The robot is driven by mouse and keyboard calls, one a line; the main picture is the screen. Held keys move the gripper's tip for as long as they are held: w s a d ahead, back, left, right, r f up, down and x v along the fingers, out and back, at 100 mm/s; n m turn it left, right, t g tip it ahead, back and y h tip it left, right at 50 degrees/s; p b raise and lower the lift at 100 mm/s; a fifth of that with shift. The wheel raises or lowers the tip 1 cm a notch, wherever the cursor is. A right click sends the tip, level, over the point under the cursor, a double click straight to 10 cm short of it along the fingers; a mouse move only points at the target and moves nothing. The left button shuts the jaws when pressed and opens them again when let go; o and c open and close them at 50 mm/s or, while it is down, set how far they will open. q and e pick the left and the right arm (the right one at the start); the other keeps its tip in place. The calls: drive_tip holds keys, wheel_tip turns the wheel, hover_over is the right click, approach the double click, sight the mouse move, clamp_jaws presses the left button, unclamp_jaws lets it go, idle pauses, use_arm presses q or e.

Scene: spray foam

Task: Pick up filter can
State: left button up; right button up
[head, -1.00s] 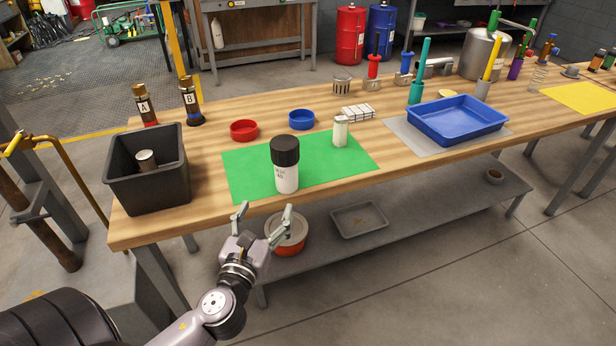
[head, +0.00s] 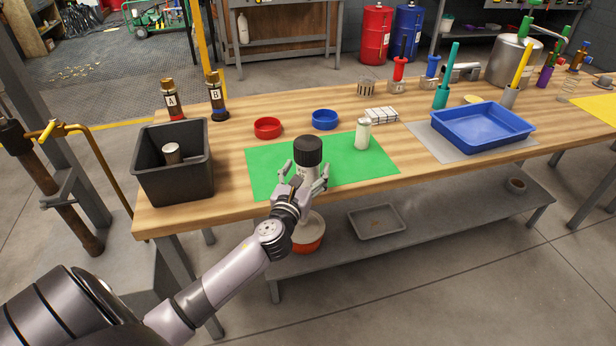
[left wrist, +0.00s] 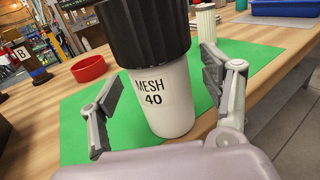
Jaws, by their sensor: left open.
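The filter can (head: 307,158) is a white can with a ribbed black lid. It stands upright on the green mat (head: 268,168), near the table's front edge. In the left wrist view the can (left wrist: 160,100) carries the label "MESH 40", and its lid top is cut off by the frame. My left gripper (head: 304,176) is open, with one finger on each side of the can. In the left wrist view gaps show between both fingers and the can body. My right gripper is not in view.
A white ribbed-cap bottle (head: 362,134) stands right of the can on the mat. A red dish (head: 268,128) and a blue dish (head: 324,119) lie behind. A black bin (head: 175,182) stands left, a blue tray (head: 480,128) right. A lower shelf (head: 440,225) is under the table.

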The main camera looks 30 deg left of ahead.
use_arm(q)
drive_tip(key=shift+x, duration=0.95)
drive_tip(key=shift+s, duration=0.1)
drive_tip(key=shift+c, duration=0.2)
drive_tip(key=c, duration=1.5)
